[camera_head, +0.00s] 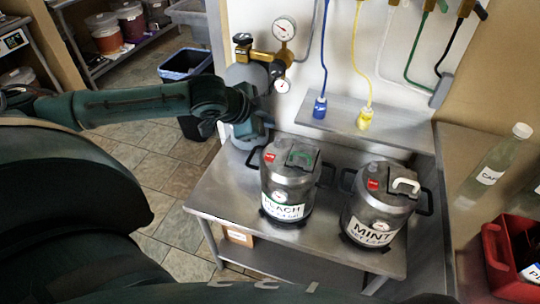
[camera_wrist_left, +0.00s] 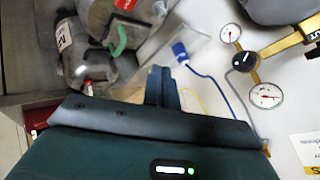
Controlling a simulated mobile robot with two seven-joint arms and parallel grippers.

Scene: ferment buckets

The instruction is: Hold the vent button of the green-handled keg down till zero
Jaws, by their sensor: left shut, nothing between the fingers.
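The green-handled keg (camera_head: 287,184), labelled PEACH, stands upright on the steel table, with its green handle (camera_head: 301,157) on the lid. A small red patch (camera_head: 269,157) sits left of the handle; I cannot make out whether it is the vent button. In the left wrist view the green handle (camera_wrist_left: 117,36) shows at upper left. My left gripper (camera_head: 268,126) is beside the gas cylinder, behind and left of the keg and apart from it. Its fingers show shut and empty in the left wrist view (camera_wrist_left: 162,85). My right gripper is out of view.
The MINT keg (camera_head: 378,209) with a pale handle stands right of the green-handled keg. A regulator with gauges (camera_head: 285,28) is near my left gripper. A red crate (camera_head: 496,262) and bottles stand at right.

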